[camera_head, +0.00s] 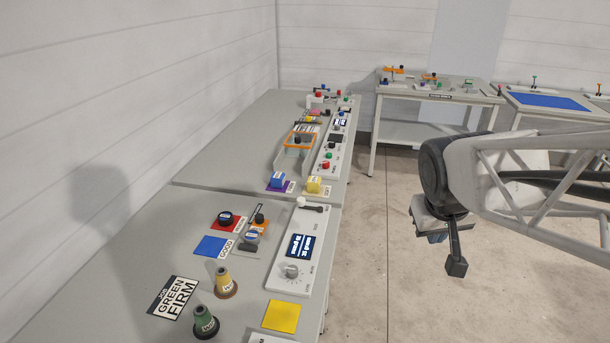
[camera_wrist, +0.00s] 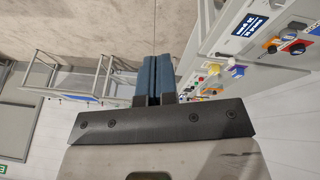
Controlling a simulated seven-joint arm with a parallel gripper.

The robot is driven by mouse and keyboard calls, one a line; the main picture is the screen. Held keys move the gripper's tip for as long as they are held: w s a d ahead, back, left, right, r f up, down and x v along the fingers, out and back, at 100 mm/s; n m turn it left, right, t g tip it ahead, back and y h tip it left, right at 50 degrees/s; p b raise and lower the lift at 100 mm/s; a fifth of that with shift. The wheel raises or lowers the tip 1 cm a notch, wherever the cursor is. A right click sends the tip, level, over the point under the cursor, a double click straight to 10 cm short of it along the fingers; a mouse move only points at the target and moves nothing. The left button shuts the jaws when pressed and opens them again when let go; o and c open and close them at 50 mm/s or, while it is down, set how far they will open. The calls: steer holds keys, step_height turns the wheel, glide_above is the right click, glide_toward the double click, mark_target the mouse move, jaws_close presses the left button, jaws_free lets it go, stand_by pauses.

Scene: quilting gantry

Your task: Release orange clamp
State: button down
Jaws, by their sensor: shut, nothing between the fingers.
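Several orange parts show in the head view, and I cannot tell for sure which is the orange clamp. An orange bar (camera_head: 395,69) sits on the back table, with a smaller orange piece (camera_head: 430,77) to its right. An orange bridge-like piece (camera_head: 301,140) stands on the far part of the left bench. My gripper (camera_head: 433,238) hangs over the open floor right of the benches, apart from all of them. In the wrist view its blue fingers (camera_wrist: 153,78) are together with nothing between them.
Blue (camera_head: 277,180) and yellow (camera_head: 313,185) blocks stand farther back. A table with a blue mat (camera_head: 545,101) is at back right.

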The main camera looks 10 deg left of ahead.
steer(key=w+a+f+n+t+y, duration=0.1)
steer(key=w+a+f+n, duration=0.25)
steer(key=w+a, duration=0.55)
steer(key=w+a+f+n+t, duration=0.15)
steer(key=w+a+f, duration=0.25)
steer(key=w+a, duration=0.5)
steer(key=n+y, duration=0.3)
steer(key=n, duration=0.3)
glide_toward(255, 225)
steer(key=v, duration=0.4)
steer(key=shift+s+r, duration=0.1)
steer(key=shift+s, duration=0.1)
steer(key=shift+x, duration=5)
steer(key=shift+w+d+r, duration=0.1)
